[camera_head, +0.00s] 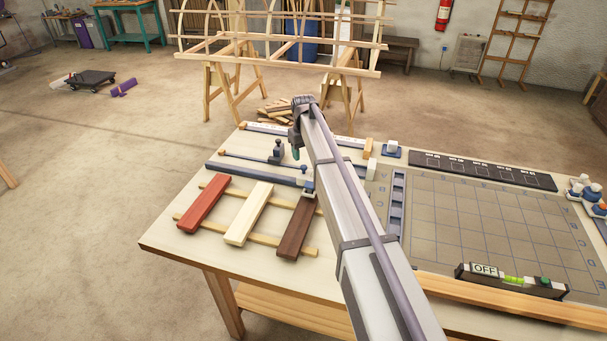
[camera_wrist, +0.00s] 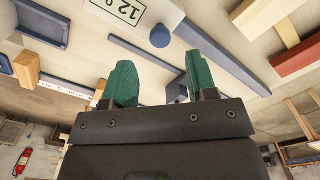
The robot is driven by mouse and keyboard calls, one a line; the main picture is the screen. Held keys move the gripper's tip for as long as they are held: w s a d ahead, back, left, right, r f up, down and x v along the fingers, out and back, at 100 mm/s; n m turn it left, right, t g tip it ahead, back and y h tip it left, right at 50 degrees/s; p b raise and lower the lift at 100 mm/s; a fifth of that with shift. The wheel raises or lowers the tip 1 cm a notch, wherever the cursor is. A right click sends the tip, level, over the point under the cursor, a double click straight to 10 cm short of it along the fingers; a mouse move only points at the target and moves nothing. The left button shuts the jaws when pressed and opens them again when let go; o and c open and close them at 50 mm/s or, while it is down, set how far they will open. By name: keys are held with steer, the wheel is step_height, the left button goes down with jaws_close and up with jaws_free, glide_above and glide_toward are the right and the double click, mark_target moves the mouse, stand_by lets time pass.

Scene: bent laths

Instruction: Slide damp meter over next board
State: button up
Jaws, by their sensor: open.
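The damp meter (camera_head: 308,189) is a small blue and white block at the upper end of the dark brown board (camera_head: 297,230). In the wrist view its white body (camera_wrist: 163,12) shows at the top edge, with a "12.0" display, partly cut off, and a round blue knob (camera_wrist: 160,37). A pale board (camera_head: 249,214) lies left of the dark one, and a red board (camera_head: 204,205) left of that. My gripper (camera_head: 296,153) hangs above the table beyond the meter. Its green fingers (camera_wrist: 162,85) are apart, with nothing held between them.
The boards lie across two wooden battens (camera_head: 230,235). A gridded mat (camera_head: 480,225) and a spirit level (camera_head: 510,281) marked OFF are at the right.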

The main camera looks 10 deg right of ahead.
mark_target(304, 166)
step_height(304, 166, down, 6)
steer(key=b, duration=0.3)
steer(key=shift+r+b, duration=0.15)
steer(key=shift+b, duration=0.25)
steer(key=shift+r, duration=0.1)
jaws_close()
